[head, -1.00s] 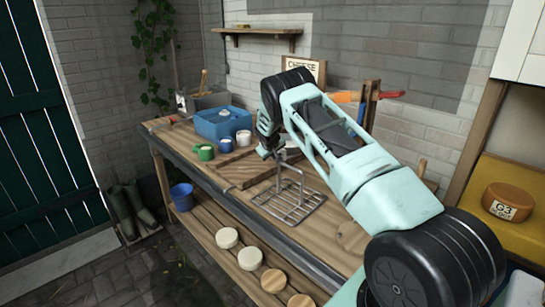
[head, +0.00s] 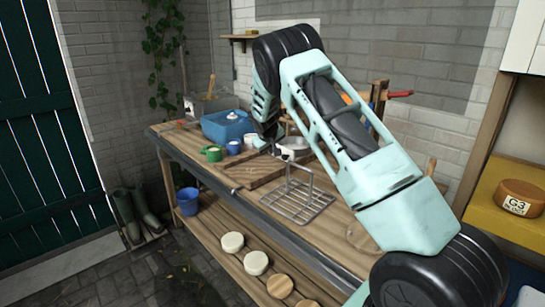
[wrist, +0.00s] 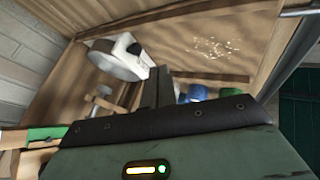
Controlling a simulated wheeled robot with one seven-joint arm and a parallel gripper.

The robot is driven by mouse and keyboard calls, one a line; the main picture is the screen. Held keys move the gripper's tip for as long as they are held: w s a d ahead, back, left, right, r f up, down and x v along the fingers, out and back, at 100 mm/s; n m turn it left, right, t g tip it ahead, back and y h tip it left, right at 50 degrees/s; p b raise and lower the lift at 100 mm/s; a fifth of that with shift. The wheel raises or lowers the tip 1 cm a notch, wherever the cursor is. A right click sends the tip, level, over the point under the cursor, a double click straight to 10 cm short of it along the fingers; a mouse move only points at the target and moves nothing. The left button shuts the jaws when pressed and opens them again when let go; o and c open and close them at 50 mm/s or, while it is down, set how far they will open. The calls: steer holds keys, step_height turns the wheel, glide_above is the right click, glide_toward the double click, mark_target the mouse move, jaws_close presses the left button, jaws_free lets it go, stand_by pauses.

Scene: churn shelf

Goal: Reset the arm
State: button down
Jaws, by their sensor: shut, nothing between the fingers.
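My mint arm reaches up and forward over the wooden workbench (head: 215,165), with its wrist bent down. My gripper (head: 270,145) hangs above the bench, behind the wire rack (head: 300,200) and near a white and grey round item (head: 292,148). The wrist view shows the dark fingers (wrist: 160,86) together with nothing between them. The white and grey item also shows in the wrist view (wrist: 118,62), beyond the fingers. Whether the gripper touches anything cannot be told.
A blue tub (head: 226,127), a green mug (head: 212,153) and small cups stand on the bench's far left. Pale and tan rounds (head: 256,262) lie on the lower shelf. A G3 cheese (head: 518,197) sits on a yellow shelf at right. Boots (head: 133,213) stand by the green door.

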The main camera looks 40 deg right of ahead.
steer(key=shift+s+a+r, duration=0.1)
steer(key=shift+a+r, duration=0.05)
steer(key=shift+r, duration=0.1)
steer(key=shift+a, duration=0.1)
steer(key=s+a+r+n+g+y, duration=0.15)
steer(key=s+a, duration=0.35)
steer(key=a, duration=0.7)
steer(key=s+a+r+n+y, duration=0.1)
steer(key=s+a+r+y, duration=0.3)
steer(key=a, duration=0.8)
steer(key=s+a+n+y, duration=0.1)
steer(key=s+a, duration=0.6)
steer(key=a, duration=0.5)
steer(key=s+a+r+n+g, duration=0.25)
steer(key=s+a, duration=0.75)
steer(key=s, duration=0.5)
steer(key=s+f+n, duration=0.1)
steer(key=s+n, duration=0.2)
steer(key=s, duration=1.2)
steer(key=shift+s+a+g, duration=0.25)
steer(key=shift+a+g, duration=0.15)
steer(key=shift+a, duration=0.05)
